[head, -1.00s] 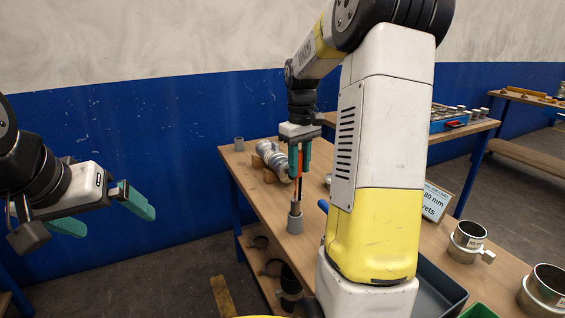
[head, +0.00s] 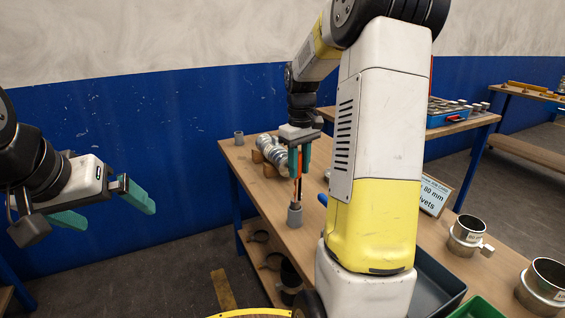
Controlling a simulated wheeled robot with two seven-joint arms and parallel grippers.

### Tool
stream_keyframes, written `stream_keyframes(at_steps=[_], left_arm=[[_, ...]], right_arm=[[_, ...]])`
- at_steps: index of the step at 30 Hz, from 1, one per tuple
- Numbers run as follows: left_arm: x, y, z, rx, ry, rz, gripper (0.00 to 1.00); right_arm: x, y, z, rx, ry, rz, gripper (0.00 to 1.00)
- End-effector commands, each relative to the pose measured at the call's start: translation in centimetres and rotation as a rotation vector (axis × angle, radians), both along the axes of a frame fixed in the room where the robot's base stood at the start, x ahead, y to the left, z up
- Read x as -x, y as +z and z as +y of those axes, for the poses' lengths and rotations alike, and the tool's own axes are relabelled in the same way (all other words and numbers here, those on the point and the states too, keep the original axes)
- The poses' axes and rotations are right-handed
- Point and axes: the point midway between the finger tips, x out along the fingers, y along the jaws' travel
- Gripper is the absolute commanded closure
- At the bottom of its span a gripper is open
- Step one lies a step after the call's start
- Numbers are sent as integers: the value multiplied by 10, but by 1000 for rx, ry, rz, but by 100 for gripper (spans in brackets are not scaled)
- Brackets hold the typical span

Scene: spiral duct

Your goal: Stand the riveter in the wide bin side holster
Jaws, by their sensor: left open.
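The riveter (head: 299,172), with orange and dark handles, is upright between the teal fingers of my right gripper (head: 300,160). The fingers appear shut on its upper part. Its lower end meets a grey cylindrical holster (head: 295,215) on the wooden bench. The tip is hidden, and I cannot tell how deep it sits in the holster. A second grey cylindrical holster (head: 239,138) stands at the bench's far left corner. My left gripper (head: 108,208) is open and empty, in the air left of the bench.
Silver duct pieces (head: 270,150) lie on wooden blocks behind the riveter. A dark bin (head: 440,285), a green bin (head: 478,308), a sign (head: 434,196) and metal collars (head: 466,236) are on the right.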

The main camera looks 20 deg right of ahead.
Motion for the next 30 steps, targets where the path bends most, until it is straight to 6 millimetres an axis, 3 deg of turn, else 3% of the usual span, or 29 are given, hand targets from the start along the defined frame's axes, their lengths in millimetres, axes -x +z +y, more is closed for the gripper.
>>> stream_keyframes(at_steps=[1,4,14,30], left_arm=[[0,0,0,0,0,0,0],[0,0,0,0,0,0,0],[0,0,0,0,0,0,0],[0,0,0,0,0,0,0]], right_arm=[[0,1,0,1,0,-1,63],[0,0,0,1,0,-1,46],[0,2,0,0,0,1,46],[-1,75,0,0,1,-1,46]])
